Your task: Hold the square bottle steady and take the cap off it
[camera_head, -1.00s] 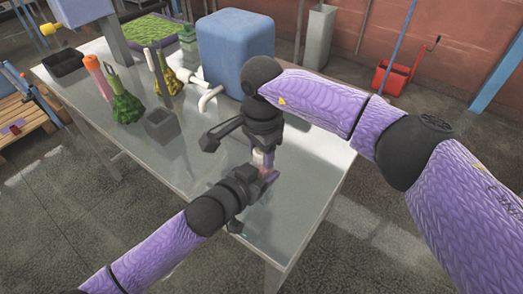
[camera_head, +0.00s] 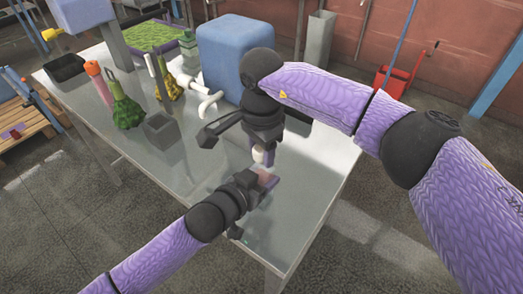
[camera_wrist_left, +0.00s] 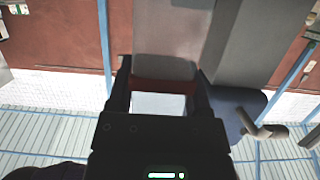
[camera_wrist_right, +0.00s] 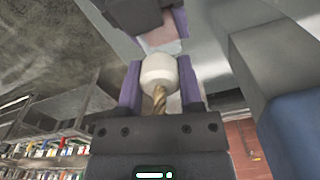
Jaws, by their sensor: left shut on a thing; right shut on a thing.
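The square bottle (camera_head: 265,178), pinkish and see-through, is in my left gripper (camera_head: 258,180) above the table. In the left wrist view the bottle (camera_wrist_left: 163,87) shows as a red-brown edge around a pale middle between the fingers. My right gripper (camera_head: 260,152) points down and is shut on the white rounded cap (camera_head: 258,155). In the right wrist view the cap (camera_wrist_right: 158,68) sits between purple finger pads, with a twisted gold-brown piece (camera_wrist_right: 159,96) at it. The bottle (camera_wrist_right: 163,42) is beyond the cap there, and a gap appears between them.
The metal table (camera_head: 185,190) has clear room left of the grippers. A large blue block (camera_head: 235,55) stands behind my right gripper.

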